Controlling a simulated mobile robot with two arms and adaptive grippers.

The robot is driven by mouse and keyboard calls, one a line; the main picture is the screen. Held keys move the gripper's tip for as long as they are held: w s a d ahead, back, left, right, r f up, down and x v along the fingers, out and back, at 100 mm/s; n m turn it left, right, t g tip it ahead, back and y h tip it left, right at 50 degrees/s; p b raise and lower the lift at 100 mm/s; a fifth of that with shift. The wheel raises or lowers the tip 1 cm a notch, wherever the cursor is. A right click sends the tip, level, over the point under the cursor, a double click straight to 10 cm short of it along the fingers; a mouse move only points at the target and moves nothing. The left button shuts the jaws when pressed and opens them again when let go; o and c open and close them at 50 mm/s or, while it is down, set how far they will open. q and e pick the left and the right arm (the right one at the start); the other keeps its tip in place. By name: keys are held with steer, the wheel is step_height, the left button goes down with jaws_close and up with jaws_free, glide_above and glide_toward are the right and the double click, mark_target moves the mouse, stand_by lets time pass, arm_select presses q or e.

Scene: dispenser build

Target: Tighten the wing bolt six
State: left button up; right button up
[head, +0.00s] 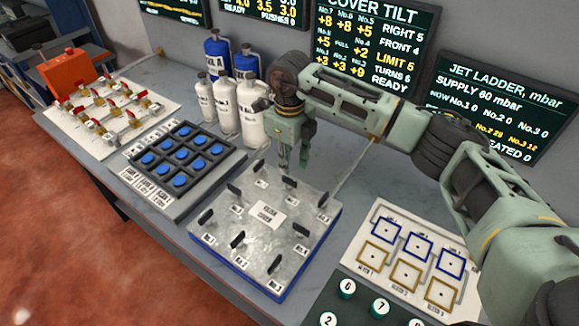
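The square metal cover (262,212) with a blue edge lies on the bench. Several dark upright wing bolts stand around its rim, each by a small white label too small to read, so I cannot tell which bolt is six. My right gripper (293,162) points down above the cover's far edge, with its fingers apart and nothing seen between them. A wing bolt (288,182) stands just below the fingertips, and the gripper looks apart from it. The cover tilt screen (370,45) behind shows numbered values, "TURNS 6" and "READY". My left gripper is not in view.
White bottles (225,105) and blue-topped cylinders (217,52) stand behind the cover, left of my gripper. A blue-button panel (180,165) lies to the left, and a valve board (112,118) beyond it. A marked white board (410,255) lies to the right.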

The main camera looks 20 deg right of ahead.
mark_target(289, 179)
steer(key=f, duration=0.1)
steer(key=f+p, duration=0.1)
steer(key=f, duration=0.1)
steer(key=shift+s+a+f, duration=0.1)
steer(key=shift+s+f, duration=0.2)
steer(key=shift+f, duration=0.1)
steer(key=shift+w+f+p, duration=0.35)
steer(key=shift+f, duration=0.55)
steer(key=shift+s, duration=0.1)
steer(key=c, duration=0.5)
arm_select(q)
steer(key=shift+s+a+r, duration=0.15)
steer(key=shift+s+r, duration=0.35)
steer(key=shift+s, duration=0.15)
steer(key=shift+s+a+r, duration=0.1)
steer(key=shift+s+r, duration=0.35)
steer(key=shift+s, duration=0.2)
arm_select(e)
jaws_close()
